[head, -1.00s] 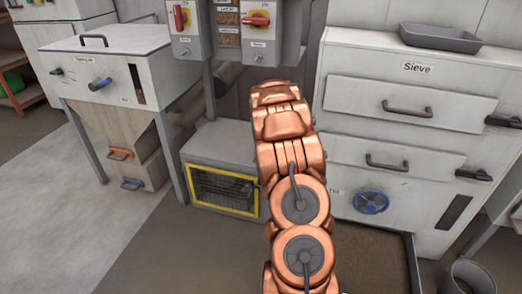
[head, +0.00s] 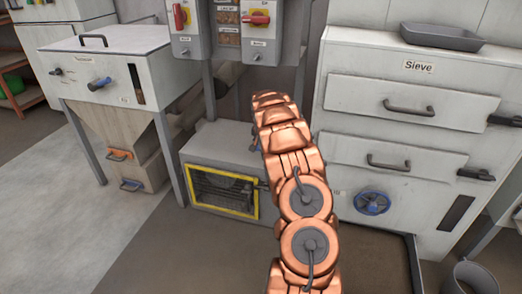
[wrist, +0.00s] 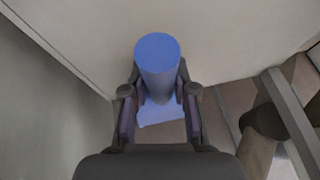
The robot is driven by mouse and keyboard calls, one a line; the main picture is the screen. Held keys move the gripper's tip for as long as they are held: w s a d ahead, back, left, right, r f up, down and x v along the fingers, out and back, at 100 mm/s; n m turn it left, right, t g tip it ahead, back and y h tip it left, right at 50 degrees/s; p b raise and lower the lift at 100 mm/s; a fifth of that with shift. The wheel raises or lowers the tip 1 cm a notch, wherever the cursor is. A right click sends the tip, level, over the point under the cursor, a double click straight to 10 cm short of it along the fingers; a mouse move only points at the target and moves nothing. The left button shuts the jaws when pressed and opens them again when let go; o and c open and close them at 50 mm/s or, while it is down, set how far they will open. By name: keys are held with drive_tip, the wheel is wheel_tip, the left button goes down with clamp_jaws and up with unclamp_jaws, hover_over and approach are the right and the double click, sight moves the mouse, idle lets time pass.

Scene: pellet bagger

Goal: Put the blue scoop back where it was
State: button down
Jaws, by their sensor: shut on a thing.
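The blue scoop (wrist: 157,52) is in my gripper (wrist: 159,94) in the wrist view. Its round blue handle end points towards the camera between the two dark fingers, and a flat blue part shows below and beyond them. The fingers are shut on it. A pale flat surface fills the upper part of the wrist view behind the scoop. In the head view my copper arm hides the gripper and the scoop.
The sieve cabinet (head: 345,115) stands right of my arm, with a grey tray (head: 442,37) on top. A low grey box with a yellow-framed grille (head: 222,190) is left of my arm. A white hopper (head: 105,60) stands further left. A bucket (head: 470,278) is at lower right.

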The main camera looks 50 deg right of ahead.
drive_tip(key=shift+w+d, duration=0.1)
drive_tip(key=shift+f+b, duration=0.65)
drive_tip(key=shift+f, duration=1.25)
drive_tip(key=c, duration=0.9)
unclamp_jaws()
